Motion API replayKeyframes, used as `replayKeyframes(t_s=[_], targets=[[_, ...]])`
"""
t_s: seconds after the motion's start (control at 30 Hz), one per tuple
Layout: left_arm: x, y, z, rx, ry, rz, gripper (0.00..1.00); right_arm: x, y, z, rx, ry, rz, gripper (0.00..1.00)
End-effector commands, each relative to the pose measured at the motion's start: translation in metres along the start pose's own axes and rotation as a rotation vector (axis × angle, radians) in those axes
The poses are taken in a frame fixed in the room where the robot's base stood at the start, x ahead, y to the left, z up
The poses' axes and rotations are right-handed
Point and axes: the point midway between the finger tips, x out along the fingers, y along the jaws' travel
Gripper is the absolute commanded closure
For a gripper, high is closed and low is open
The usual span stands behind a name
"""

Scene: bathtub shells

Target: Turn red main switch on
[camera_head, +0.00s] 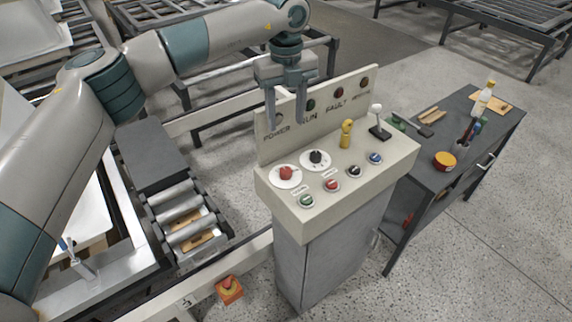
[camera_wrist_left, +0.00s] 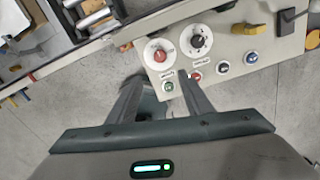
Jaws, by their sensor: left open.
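The red main switch (camera_head: 286,172) is a red rotary knob on a round white plate, at the left of the sloped control panel (camera_head: 383,163). In the left wrist view the red knob (camera_wrist_left: 160,55) shows above the fingers, near the panel's corner. My left gripper (camera_head: 287,112) is open and empty, pointing down above and behind the panel's left part, in front of the upright label board. In the left wrist view its two fingers (camera_wrist_left: 157,84) are spread apart, with the knob beyond their tips. My right gripper is not in view.
A black rotary knob (camera_head: 318,157) sits right of the red one. Green, red and blue buttons line the front, and a yellow handle (camera_head: 346,133) and a white-knobbed lever (camera_head: 378,122) stand farther right. A dark tool cart (camera_head: 425,175) stands right. An orange emergency-stop box (camera_head: 229,289) is below left.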

Motion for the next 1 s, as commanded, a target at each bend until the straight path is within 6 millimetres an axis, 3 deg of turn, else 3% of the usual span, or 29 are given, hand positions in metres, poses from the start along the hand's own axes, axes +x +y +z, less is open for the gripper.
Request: replayKeyframes(t_s=[0.27, 0.8, 1.0], targets=[[0.029, 0.001, -0.001, 0.0, 0.003, 0.001, 0.54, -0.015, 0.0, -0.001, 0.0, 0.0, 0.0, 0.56], [0.125, 0.001, -0.001, 0.0, 0.004, 0.002, 0.54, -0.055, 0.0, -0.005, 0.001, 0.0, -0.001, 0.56], [0.152, 0.0, -0.001, 0.0, 0.003, 0.001, 0.54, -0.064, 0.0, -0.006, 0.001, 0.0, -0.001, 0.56]])
